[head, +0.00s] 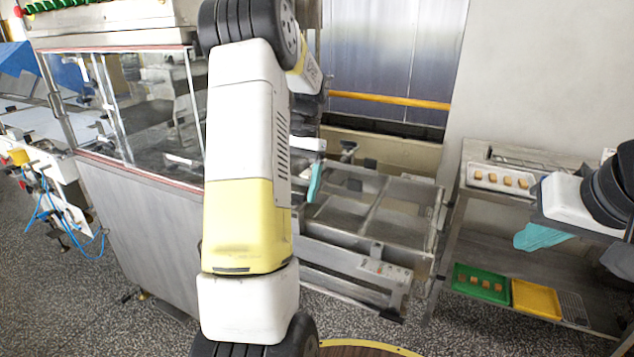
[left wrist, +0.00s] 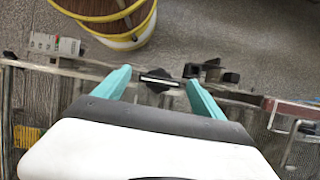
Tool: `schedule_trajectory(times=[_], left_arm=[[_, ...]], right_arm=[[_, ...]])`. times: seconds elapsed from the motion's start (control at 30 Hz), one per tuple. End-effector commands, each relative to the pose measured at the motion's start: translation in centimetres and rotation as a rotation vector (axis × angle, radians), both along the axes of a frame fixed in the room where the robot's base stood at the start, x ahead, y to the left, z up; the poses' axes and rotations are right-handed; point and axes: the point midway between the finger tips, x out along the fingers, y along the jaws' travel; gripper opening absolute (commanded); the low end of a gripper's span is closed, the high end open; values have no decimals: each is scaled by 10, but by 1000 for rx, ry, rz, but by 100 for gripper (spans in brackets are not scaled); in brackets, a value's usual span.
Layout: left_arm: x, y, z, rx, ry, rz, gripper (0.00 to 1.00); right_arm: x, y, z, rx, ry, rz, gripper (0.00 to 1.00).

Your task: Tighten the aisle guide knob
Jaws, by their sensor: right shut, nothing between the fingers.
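The black knob (left wrist: 160,86), with a pale bar across its top, shows in the left wrist view on a metal rail. I take it to be the aisle guide knob. My left gripper (left wrist: 157,76) is open, with one teal finger on each side of the knob and a gap visible on both sides. I cannot tell how far the fingertips are above it. In the head view my left gripper (head: 316,182) is partly hidden behind my own arm, and I cannot make out the knob there. My right gripper (head: 540,236) is shut and empty at the right, by the shelf rack.
A metal frame conveyor (head: 375,215) lies beyond my left arm. A glass-sided machine (head: 140,110) stands at left. The rack (head: 455,215) at right holds a green tray (head: 458,281) and a yellow tray (head: 536,300).

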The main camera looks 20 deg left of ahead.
Motion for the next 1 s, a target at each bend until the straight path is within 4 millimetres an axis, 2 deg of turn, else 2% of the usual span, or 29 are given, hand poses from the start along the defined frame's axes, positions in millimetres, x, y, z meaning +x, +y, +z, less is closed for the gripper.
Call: schedule_trajectory(times=[0.27, 0.5, 0.7, 1.0], left_arm=[[4, 0, 7, 1, -3, 0, 80], [19, -1, 44, 1, -3, 0, 80], [29, -3, 67, 1, -2, 0, 80], [30, -3, 72, 0, 0, 0, 80]], right_arm=[[0, 0, 0, 0, 0, 0, 0], [0, 0, 0, 0, 0, 0, 0], [0, 0, 0, 0, 0, 0, 0], [0, 0, 0, 0, 0, 0, 0]])
